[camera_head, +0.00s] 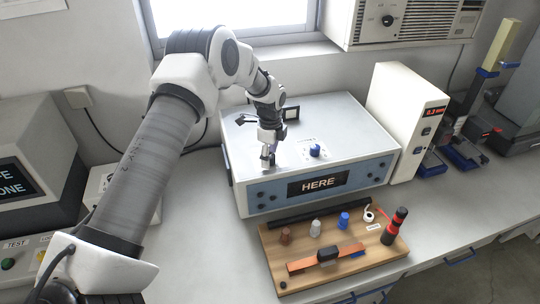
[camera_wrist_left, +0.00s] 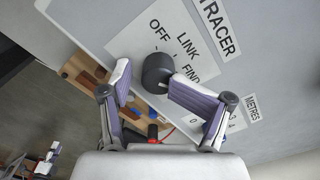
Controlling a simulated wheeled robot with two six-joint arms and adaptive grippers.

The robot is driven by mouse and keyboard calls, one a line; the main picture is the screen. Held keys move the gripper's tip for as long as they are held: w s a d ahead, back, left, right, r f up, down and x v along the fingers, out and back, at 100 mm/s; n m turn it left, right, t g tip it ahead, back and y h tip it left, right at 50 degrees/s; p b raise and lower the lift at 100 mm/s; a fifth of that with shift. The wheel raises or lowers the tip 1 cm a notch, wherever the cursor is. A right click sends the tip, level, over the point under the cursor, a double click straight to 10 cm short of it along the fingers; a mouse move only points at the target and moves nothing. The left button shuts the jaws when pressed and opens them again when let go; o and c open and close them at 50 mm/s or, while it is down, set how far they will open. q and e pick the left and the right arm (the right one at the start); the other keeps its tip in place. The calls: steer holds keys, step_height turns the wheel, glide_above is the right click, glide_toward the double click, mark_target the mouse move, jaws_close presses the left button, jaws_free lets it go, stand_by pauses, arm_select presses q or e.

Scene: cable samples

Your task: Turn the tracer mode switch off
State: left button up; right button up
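The tracer mode switch is a round dark knob (camera_wrist_left: 157,70) in the left wrist view. It stands on a white label plate (camera_wrist_left: 143,36) marked OFF, LINK and FIND, under the word TRACER. I cannot tell which mark it points at. My left gripper (camera_wrist_left: 147,80) is open, its two fingers either side of the knob. The right-hand finger overlaps the knob's edge; I cannot tell whether it touches. In the head view my left gripper (camera_head: 268,158) points down at the top of the grey instrument box (camera_head: 345,115) and hides the switch.
A blue knob (camera_head: 315,151) stands on the box top, right of the gripper. A wooden board (camera_head: 290,264) with small parts lies in front. A white unit (camera_head: 402,115) with a red display stands to the right. A small dark item (camera_head: 291,113) is behind the gripper.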

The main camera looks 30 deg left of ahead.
arm_select(q)
steer(key=shift+r+p, duration=2.85)
steer(key=shift+r, duration=1.65)
step_height(320, 180, up, 12)
